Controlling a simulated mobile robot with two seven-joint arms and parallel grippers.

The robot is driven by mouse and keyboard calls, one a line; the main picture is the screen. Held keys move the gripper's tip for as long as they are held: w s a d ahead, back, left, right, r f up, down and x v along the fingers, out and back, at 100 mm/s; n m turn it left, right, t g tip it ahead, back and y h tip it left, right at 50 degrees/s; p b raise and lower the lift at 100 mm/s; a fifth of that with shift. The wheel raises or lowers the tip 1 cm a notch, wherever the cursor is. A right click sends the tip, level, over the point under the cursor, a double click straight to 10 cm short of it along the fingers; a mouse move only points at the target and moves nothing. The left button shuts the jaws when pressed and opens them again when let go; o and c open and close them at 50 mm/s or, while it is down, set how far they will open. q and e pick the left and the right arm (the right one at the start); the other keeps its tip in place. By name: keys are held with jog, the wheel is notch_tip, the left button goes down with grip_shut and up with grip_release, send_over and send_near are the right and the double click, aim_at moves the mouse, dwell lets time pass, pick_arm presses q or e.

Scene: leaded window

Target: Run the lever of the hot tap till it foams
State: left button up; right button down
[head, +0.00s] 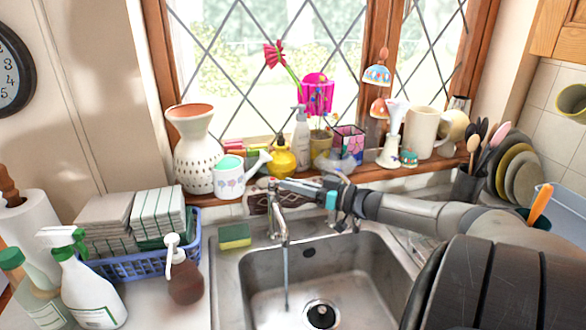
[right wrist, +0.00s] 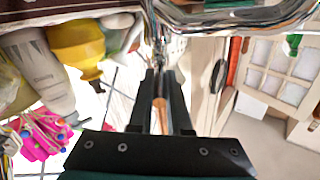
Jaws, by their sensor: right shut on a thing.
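The chrome tap (head: 281,228) stands behind the steel sink (head: 228,290), and a thin stream of water (head: 286,280) falls from its spout. No foam shows in the basin. My right gripper (head: 283,186) reaches in from the right, level with the top of the tap. My left gripper is in no view.
The sill behind my right gripper is crowded: a watering can (head: 228,176), a yellow bottle (head: 282,160), a white pump bottle (head: 301,128) and pots. A sponge (head: 235,236) lies at the sink's back left. A blue basket (head: 130,265) stands left of the sink.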

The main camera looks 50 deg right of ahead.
jog(key=shift+r, duration=0.1)
jog(key=c, duration=0.9)
grip_release()
jog(key=shift+o, duration=0.2)
notch_tip(320, 180, up, 20)
jog(key=p, duration=1.1)
jog(key=shift+c, duration=0.3)
